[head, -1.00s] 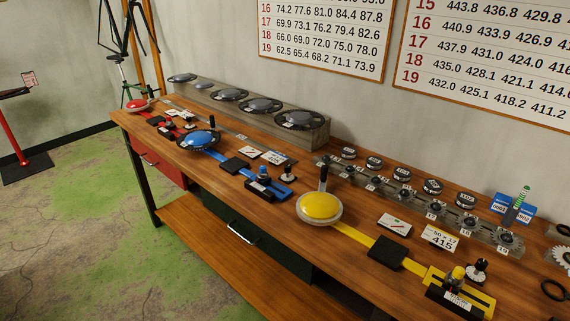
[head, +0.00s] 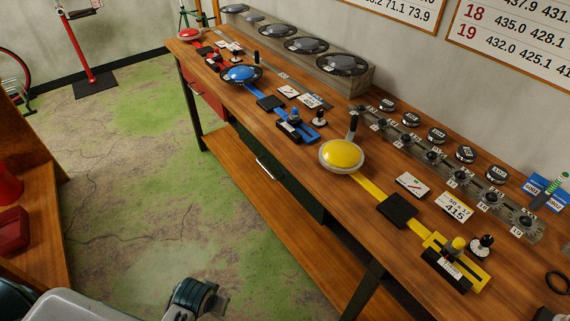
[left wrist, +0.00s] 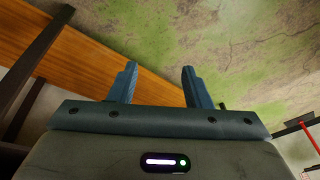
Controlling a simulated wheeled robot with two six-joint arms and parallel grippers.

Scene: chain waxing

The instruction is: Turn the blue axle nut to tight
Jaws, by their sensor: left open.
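The blue axle nut (head: 295,115) appears to be the small blue knob on the dark and blue end block (head: 297,131) of the blue assembly, on the workbench in the head view. A blue bar runs from that block past a black pad (head: 270,103) to a blue dome (head: 241,74). I cannot tell how tight the nut is. My left gripper (left wrist: 159,70) is open and empty in the left wrist view, its fingers over floor and a wooden edge, with no nut between them. My right gripper is not in view.
A black-handled knob (head: 319,117) stands beside the blue block. The yellow assembly's dome (head: 341,155) is nearer, the red dome (head: 190,34) farther. A rack of small round parts (head: 430,155) lines the back. Green floor (head: 130,180) is clear before the workbench (head: 300,190).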

